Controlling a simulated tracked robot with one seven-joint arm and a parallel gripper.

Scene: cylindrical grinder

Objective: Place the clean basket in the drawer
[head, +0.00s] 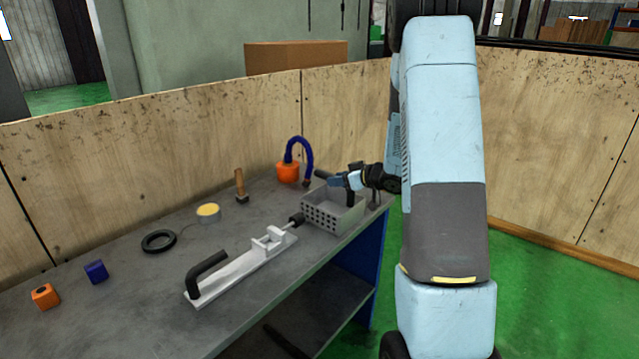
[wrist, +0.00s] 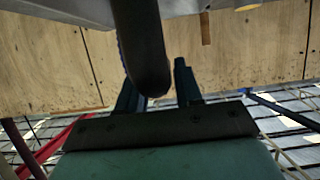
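The grey metal basket (head: 333,214) with perforated sides sits on the workbench near its right end. A dark handle rises at the basket's right side. My gripper (head: 338,181) reaches in from the right, just above the basket. In the wrist view, my gripper (wrist: 157,85) has its two fingers apart. A thick dark bar (wrist: 142,45), which looks like the basket's handle, comes down between them, overlapping the left finger. A gap shows between the bar and the right finger. I see no drawer in either view.
The grey workbench (head: 130,255) also holds a white clamp fixture (head: 240,270) with a black handle, a black ring (head: 159,242), a hammer (head: 240,186), a blue hose on an orange base (head: 288,172), and small orange (head: 45,296) and blue (head: 96,272) blocks. Wooden panels stand behind.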

